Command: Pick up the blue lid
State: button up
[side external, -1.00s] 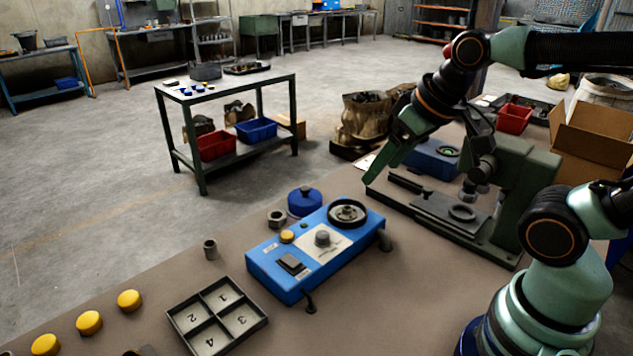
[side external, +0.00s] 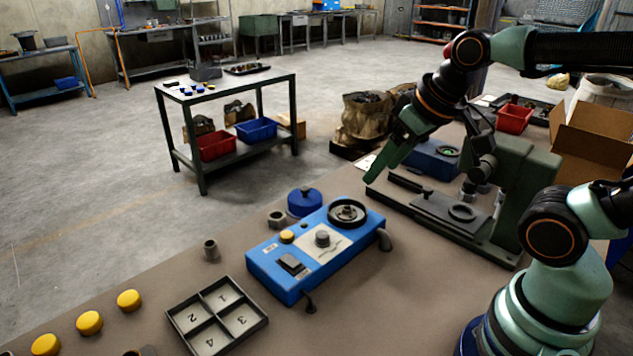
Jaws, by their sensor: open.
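The blue lid (side external: 304,202) is a round cap with a knob on top. It sits on the brown bench just behind the blue drum blaster box (side external: 318,250), which has a dark round opening (side external: 348,213) at its far right. My gripper (side external: 392,160) hangs in the air to the right of the lid and above it, clear of the box. It is open and I see nothing in it. One green finger shows plainly, pointing down to the left; the other is hard to make out.
A numbered four-part tray (side external: 217,316) lies in front of the box. Yellow caps (side external: 89,322) stand at the left. Two grey metal pieces (side external: 277,219) (side external: 210,250) are near the lid. A green press (side external: 470,205) stands close by my gripper at the right.

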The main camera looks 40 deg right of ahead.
jog(key=w+d+r+m+g, duration=0.1)
jog(key=w+r+m, duration=0.25)
jog(key=w, duration=0.35)
jog(key=m+g, duration=0.3)
jog(key=m, duration=1.1)
send_over(304, 188)
jog(key=s, duration=0.2)
notch_tip(304, 188, down, 13)
jog(key=f, duration=0.3)
jog(key=w+f, duration=0.1)
jog(key=f, duration=0.7)
jog(key=shift+w, duration=0.35)
grip_shut()
